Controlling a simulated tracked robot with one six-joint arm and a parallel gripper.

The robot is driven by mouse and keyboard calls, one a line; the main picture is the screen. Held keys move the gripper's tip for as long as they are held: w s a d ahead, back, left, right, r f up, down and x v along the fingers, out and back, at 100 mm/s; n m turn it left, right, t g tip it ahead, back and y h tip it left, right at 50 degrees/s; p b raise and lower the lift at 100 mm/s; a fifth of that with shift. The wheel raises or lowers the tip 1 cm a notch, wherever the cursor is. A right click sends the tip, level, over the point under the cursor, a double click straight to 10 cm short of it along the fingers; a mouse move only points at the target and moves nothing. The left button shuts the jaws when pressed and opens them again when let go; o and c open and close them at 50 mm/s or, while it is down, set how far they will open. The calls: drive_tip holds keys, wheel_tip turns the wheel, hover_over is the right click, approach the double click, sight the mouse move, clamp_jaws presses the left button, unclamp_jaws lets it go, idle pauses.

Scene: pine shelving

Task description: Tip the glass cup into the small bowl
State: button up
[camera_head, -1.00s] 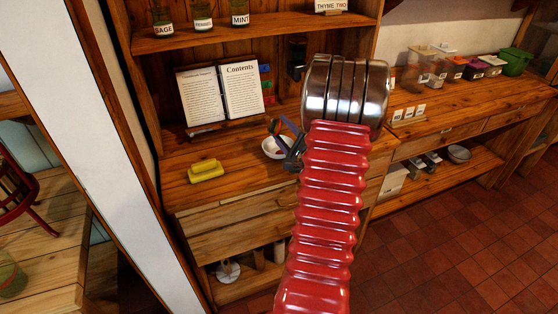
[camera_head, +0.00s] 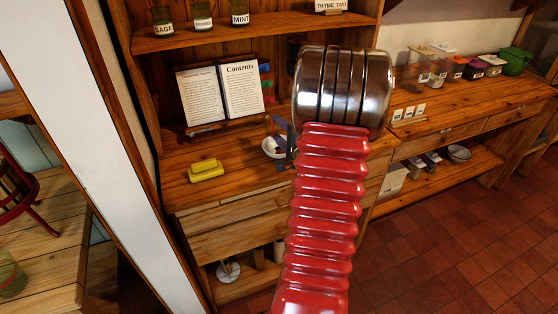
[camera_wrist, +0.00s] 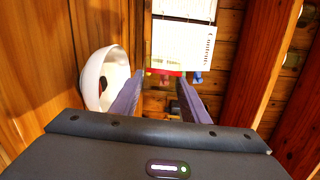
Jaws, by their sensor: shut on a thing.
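The small white bowl (camera_head: 268,147) stands on the wooden counter below the open book. In the wrist view the bowl (camera_wrist: 92,80) is large, just left of the fingers, with something dark inside its rim. My gripper (camera_head: 284,130) is at the bowl, its dark bluish fingers beside and over the bowl's right side; my arm hides part of it. In the wrist view my gripper (camera_wrist: 158,82) has its fingers apart, holding something. The glass cup cannot be clearly made out; it is see-through or hidden between the fingers.
The open book (camera_head: 221,92) stands at the back of the counter. A yellow block (camera_head: 206,170) lies at the counter's front left. Labelled jars (camera_head: 202,16) stand on the shelf above. Counter room is free between the yellow block and the bowl.

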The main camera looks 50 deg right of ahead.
sight(267, 133)
idle(0.8)
